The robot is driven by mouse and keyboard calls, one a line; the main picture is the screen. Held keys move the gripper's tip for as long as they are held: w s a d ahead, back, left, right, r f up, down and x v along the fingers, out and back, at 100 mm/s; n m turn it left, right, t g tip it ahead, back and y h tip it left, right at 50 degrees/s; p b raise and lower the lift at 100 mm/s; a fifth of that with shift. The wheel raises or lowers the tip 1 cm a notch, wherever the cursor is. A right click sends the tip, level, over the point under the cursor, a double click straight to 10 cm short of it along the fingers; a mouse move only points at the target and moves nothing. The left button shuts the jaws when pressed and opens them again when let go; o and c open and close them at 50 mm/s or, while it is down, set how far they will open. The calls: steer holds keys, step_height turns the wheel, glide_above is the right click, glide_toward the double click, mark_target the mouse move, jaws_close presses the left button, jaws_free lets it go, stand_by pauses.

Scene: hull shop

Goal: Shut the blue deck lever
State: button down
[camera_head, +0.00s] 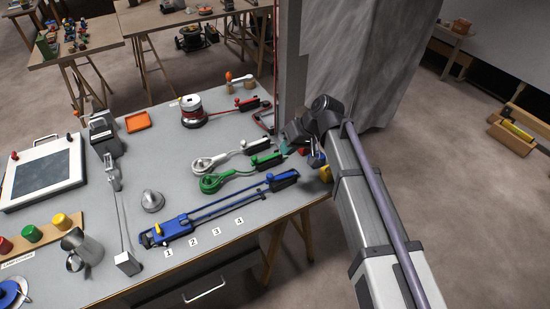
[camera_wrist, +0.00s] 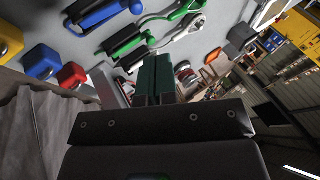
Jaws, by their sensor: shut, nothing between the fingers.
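The blue deck lever (camera_head: 284,180) is a black body with a blue handle, at the right end of a blue-railed fitting near the table's front right edge. Its blue handle (camera_wrist: 97,12) shows at the upper left in the wrist view, lying along the black body; I cannot tell its exact angle. My gripper (camera_head: 285,147) is over the table's right edge, beyond the blue lever and apart from it. Its dark green fingers (camera_wrist: 155,78) are together and empty in the wrist view.
Green (camera_head: 268,160), white (camera_head: 257,145) and red (camera_head: 248,103) levers stand farther back. Yellow (camera_wrist: 10,36), blue (camera_wrist: 41,61) and red (camera_wrist: 72,75) blocks line the right edge. A grey curtain (camera_head: 360,60) hangs behind my arm. Numbered tags lie along the front.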

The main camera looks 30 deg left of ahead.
steer(key=r+m, duration=0.1)
steer(key=m, duration=0.3)
steer(key=m+t+h+b, duration=0.1)
steer(key=m+b, duration=1.1)
steer(key=m, duration=0.1)
glide_toward(271, 175)
steer(key=x, duration=0.7)
steer(key=shift+s+a+f, duration=0.1)
steer(key=shift+a+f, duration=0.1)
steer(key=shift+f, duration=0.15)
steer(key=shift+r, duration=0.15)
